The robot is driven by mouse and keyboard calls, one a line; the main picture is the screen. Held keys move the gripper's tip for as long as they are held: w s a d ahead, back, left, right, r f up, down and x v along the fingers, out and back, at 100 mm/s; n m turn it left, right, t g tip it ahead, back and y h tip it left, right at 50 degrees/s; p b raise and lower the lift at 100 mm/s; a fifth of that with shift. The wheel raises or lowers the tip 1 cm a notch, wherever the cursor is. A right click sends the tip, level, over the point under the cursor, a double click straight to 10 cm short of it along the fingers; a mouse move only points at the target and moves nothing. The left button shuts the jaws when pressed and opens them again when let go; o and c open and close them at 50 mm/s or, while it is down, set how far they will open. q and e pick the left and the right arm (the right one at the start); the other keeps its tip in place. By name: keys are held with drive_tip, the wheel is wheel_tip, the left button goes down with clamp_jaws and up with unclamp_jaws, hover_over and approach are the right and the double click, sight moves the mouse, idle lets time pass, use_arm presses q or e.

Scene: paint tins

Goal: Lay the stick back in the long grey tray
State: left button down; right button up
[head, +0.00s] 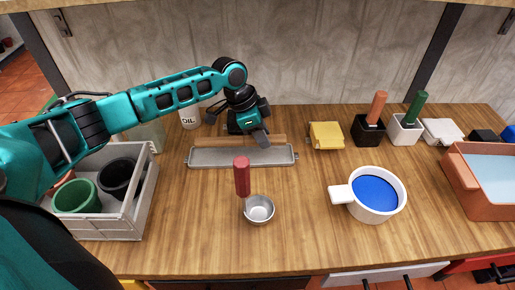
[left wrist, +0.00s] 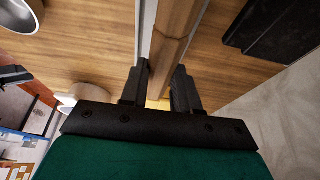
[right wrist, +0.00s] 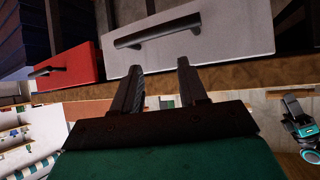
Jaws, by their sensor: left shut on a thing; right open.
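A long wooden stick (head: 213,142) runs left to right along the back edge of the long grey tray (head: 240,157) in the head view. I cannot tell how high it is above the table. My left gripper (head: 261,138) points down at the back of the tray and is shut on the stick. In the left wrist view the stick (left wrist: 176,30) passes between the fingers (left wrist: 161,85), with the tray's pale edge (left wrist: 147,28) alongside it. The visible part of the tray's floor is empty. My right gripper (right wrist: 158,85) is open and empty, facing drawer fronts.
A small metal bowl (head: 259,209) and a dark red handle (head: 242,177) stand in front of the tray. A white pot of blue paint (head: 375,195) and a yellow block (head: 326,135) are to its right. A grey crate with pots (head: 137,215) is at left.

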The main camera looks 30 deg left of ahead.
sight(262, 156)
use_arm(q)
drive_tip(key=shift+f+b, duration=0.35)
drive_tip(key=shift+f, duration=2.1)
drive_tip(key=c, duration=1.1)
unclamp_jaws()
drive_tip(key=p+v, duration=0.1)
drive_tip(key=v, duration=1.1)
drive_tip(key=shift+s+r+p, duration=0.1)
drive_tip(key=shift+r+p, duration=0.15)
drive_tip(key=shift+p, duration=0.15)
